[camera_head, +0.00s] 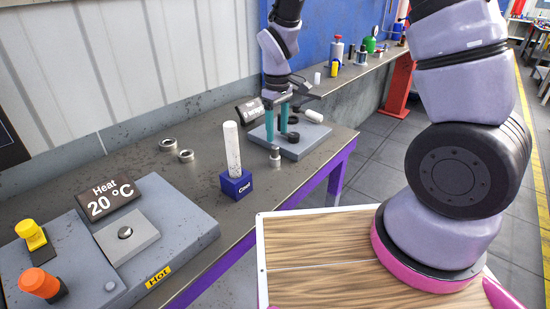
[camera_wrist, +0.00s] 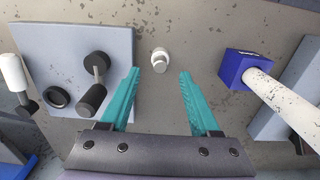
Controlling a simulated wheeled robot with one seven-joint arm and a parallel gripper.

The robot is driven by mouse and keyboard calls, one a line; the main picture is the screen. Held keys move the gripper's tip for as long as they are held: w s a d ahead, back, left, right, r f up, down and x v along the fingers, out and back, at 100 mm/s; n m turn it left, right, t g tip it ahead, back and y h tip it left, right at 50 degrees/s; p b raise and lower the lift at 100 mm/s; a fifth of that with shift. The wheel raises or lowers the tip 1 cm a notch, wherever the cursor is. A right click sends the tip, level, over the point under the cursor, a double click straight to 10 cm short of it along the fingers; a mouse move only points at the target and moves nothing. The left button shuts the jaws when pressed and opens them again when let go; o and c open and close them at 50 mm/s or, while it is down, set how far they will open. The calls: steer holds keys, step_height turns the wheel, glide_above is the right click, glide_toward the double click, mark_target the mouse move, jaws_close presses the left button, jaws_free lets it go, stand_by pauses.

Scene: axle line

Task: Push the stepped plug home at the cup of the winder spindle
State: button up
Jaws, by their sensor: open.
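The stepped plug, as I take it, is a small pale metal cylinder with a narrower top (camera_head: 275,156), upright on the bench in front of the grey plate. It also shows in the wrist view (camera_wrist: 160,60), beyond and between the fingertips. My gripper (camera_head: 277,139) is open, its teal fingers pointing down; in the wrist view (camera_wrist: 160,73) nothing is held between them. The winder spindle appears to be the grey plate (camera_wrist: 45,45) with dark round parts on a thin rod (camera_wrist: 99,73). A black ring (camera_wrist: 56,97) lies on that plate. I cannot tell which part is the cup.
A blue "Cool" block (camera_head: 237,185) with a tall white cylinder (camera_head: 230,148) stands near the plug. Two metal rings (camera_head: 168,145) lie at the left. The heater (camera_head: 140,238) reads 20 °C. A dark sign (camera_head: 250,110) stands behind the plate.

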mark_target(275, 147)
steer(key=shift+w+a+f, duration=0.15)
steer(key=shift+f, duration=1.65)
steer(key=shift+w+a+f, duration=0.1)
steer(key=shift+a+f, duration=0.05)
steer(key=shift+f, duration=1.6)
jaws_close()
